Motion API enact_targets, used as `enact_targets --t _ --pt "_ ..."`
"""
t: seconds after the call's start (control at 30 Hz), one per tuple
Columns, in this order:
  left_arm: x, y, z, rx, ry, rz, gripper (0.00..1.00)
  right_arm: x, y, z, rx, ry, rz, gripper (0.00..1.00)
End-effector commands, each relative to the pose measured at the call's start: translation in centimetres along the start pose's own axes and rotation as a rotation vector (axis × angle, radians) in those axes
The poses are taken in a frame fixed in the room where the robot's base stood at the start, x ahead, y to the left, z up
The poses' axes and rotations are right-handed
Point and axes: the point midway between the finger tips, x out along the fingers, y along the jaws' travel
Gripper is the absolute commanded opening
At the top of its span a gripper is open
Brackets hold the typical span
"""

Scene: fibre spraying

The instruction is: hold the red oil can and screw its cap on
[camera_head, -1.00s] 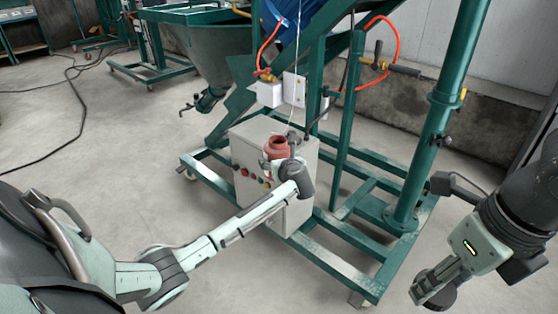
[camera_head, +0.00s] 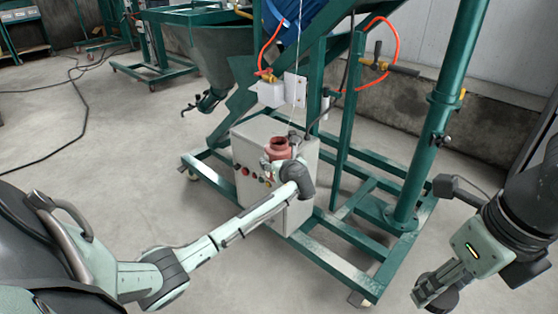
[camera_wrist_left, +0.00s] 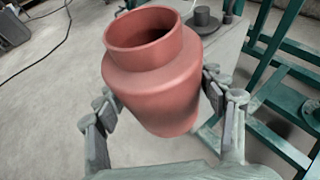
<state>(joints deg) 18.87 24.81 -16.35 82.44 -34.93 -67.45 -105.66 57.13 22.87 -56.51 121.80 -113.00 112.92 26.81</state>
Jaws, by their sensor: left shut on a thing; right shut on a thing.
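The red oil can (camera_head: 279,148) is upright in front of the grey cabinet in the head view. The left wrist view shows the can (camera_wrist_left: 155,80) large and slightly tilted, its round mouth open with no cap on it. My left gripper (camera_wrist_left: 165,112) is shut on the can, one finger on each side of its body. My right gripper (camera_head: 432,296) is low at the right of the head view, far from the can. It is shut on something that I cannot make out. I cannot identify the cap in either view.
The grey cabinet (camera_head: 245,160) with coloured buttons stands on a green steel frame (camera_head: 340,262). A dark round fitting (camera_wrist_left: 206,20) is on the cabinet's top, close behind the can. A green post (camera_head: 428,140) rises at the right. The floor in front is clear.

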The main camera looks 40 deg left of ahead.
Motion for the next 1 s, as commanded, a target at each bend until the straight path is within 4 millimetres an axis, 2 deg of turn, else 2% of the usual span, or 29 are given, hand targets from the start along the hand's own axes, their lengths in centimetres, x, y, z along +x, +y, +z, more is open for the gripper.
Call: enact_targets --t 0.03,0.1,0.43,0.57,0.77,1.0 --pt "0.0 0.0 0.1 -0.001 -0.002 -0.001 0.25 0.0 0.0 0.0 0.0 0.0 0.0 0.39" --pt "0.0 0.0 0.1 -0.001 -0.002 -0.001 0.18 0.0 0.0 0.0 0.0 0.0 0.0 0.39" --pt "-0.1 -0.1 0.1 0.0 -0.002 -0.004 0.18 0.0 -0.1 -0.1 -0.008 0.001 0.001 0.39" --pt "-1.0 -0.5 0.4 0.013 -0.004 -0.033 0.18 0.2 -0.8 -0.4 -0.087 0.002 0.014 0.39" --pt "-5.1 -2.0 0.8 0.061 -0.005 -0.15 0.18 1.0 -3.3 -1.8 -0.412 0.004 0.064 0.39" --pt "-12.3 -4.0 0.4 0.139 -0.003 -0.337 0.18 1.7 -7.0 -4.0 -0.914 0.003 0.14 0.39"
